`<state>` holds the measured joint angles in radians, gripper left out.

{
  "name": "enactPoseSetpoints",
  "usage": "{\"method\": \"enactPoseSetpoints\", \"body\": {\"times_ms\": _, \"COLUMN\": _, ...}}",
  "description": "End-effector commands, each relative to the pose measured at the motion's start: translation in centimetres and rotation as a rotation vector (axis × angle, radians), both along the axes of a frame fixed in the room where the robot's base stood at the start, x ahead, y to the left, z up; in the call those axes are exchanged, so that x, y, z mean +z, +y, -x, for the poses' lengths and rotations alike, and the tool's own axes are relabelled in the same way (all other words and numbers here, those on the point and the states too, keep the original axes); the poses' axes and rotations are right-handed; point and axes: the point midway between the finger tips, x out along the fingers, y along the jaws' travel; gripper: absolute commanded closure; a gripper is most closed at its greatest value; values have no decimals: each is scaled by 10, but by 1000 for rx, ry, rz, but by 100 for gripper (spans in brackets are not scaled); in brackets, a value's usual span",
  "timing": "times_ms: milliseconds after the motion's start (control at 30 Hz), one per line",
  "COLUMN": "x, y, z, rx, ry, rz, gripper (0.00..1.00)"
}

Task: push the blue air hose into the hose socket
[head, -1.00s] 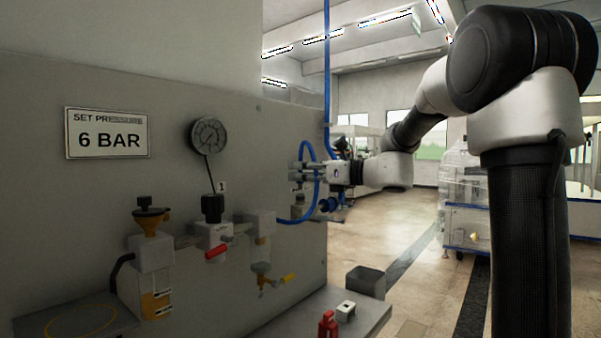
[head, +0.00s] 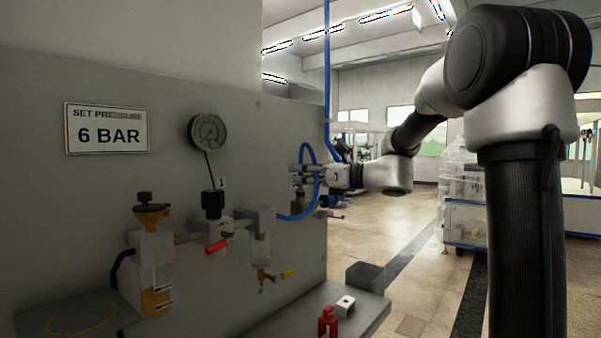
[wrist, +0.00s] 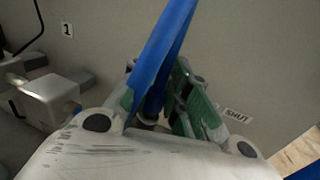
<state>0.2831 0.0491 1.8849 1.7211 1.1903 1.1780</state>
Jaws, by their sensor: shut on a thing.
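The hose's held end is hidden low between the fingers. I cannot make out the hose socket or tell whether the hose touches it.
The regulator unit (head: 214,230) with a red lever and a pressure gauge (head: 207,132) are on the panel to the left. A shelf (head: 330,308) below holds a red item (head: 327,323) and a small white block (head: 345,305). A grey bin (head: 366,277) stands nearby.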

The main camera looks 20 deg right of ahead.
Motion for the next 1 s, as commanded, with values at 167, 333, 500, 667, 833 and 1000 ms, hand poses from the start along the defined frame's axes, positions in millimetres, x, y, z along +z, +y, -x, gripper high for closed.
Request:
{"method": "enactPoseSetpoints", "body": {"times_ms": 167, "x": -5, "y": 0, "z": 0, "rx": 0, "ry": 2, "rz": -1, "gripper": 97}}
{"method": "enactPoseSetpoints", "body": {"times_ms": 333, "x": -10, "y": 0, "z": 0, "rx": 0, "ry": 3, "rz": 0, "gripper": 97}}
{"method": "enactPoseSetpoints", "body": {"times_ms": 500, "x": -10, "y": 0, "z": 0, "rx": 0, "ry": 2, "rz": -1, "gripper": 58}}
{"method": "enactPoseSetpoints", "body": {"times_ms": 667, "x": -9, "y": 0, "z": 0, "rx": 0, "ry": 1, "rz": 0, "gripper": 58}}
{"method": "enactPoseSetpoints", "body": {"times_ms": 833, "x": -9, "y": -1, "z": 1, "rx": -1, "ry": 1, "rz": -1, "gripper": 58}}
{"method": "enactPoseSetpoints", "body": {"times_ms": 1000, "x": -8, "y": -18, "z": 14, "rx": -4, "ry": -1, "rz": -1, "gripper": 58}}
